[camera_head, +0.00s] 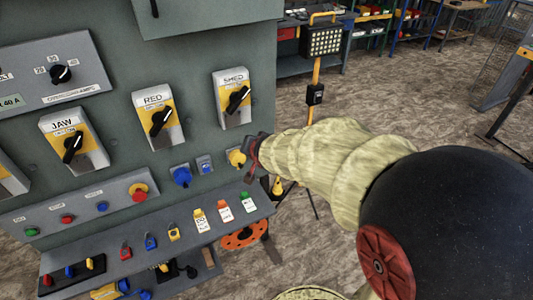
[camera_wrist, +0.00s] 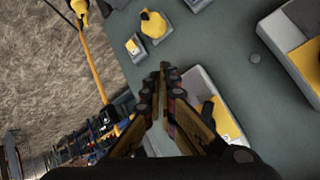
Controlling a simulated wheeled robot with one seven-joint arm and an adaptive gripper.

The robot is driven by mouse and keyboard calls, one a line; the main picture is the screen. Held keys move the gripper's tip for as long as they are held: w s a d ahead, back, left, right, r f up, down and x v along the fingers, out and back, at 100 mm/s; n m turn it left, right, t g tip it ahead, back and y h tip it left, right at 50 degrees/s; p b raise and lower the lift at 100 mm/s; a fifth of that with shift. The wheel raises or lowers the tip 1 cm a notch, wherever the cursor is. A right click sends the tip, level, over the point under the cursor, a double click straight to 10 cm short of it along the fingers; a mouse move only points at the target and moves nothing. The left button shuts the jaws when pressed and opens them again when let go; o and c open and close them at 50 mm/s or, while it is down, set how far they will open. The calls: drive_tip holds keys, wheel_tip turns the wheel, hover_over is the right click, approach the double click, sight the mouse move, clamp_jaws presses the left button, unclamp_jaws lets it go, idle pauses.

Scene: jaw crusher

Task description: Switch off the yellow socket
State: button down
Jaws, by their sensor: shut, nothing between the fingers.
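The yellow socket (camera_head: 236,158) sits at the right end of the panel's socket row. In the wrist view the yellow socket (camera_wrist: 154,27) is above my fingertips. A small grey switch plate with a yellow part (camera_wrist: 133,45) is beside it, toward the panel's edge. In the head view that plate is hidden behind my gripper (camera_head: 254,156). My gripper (camera_wrist: 162,70) is shut and empty, its tips pointing toward the panel a short way from the socket and plate. I cannot tell the gap to the panel or the switch's position.
The SHED rotary switch (camera_head: 235,98) is above the socket; a blue socket (camera_head: 181,176) and its small switch plate (camera_head: 205,164) are to the left. A sloped shelf (camera_head: 160,238) with tags and padlocks juts out below. A lamp stand (camera_head: 316,75) is behind, right of the panel.

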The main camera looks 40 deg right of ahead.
drive_tip(key=s+a+r+n+g+y, duration=0.2)
drive_tip(key=s+a+n, duration=0.3)
drive_tip(key=s+a, duration=0.5)
drive_tip(key=s+a+r+n+g+y+b, duration=0.1)
drive_tip(key=s+a+r+n+y, duration=0.1)
drive_tip(key=s+a+n, duration=0.4)
drive_tip(key=s+a+r, duration=0.1)
drive_tip(key=s+a, duration=0.3)
drive_tip(key=s, duration=0.2)
drive_tip(key=shift+a+r+g, duration=0.2)
drive_tip(key=shift+a+g, duration=0.05)
drive_tip(key=shift+g, duration=0.15)
drive_tip(key=shift+d, duration=0.1)
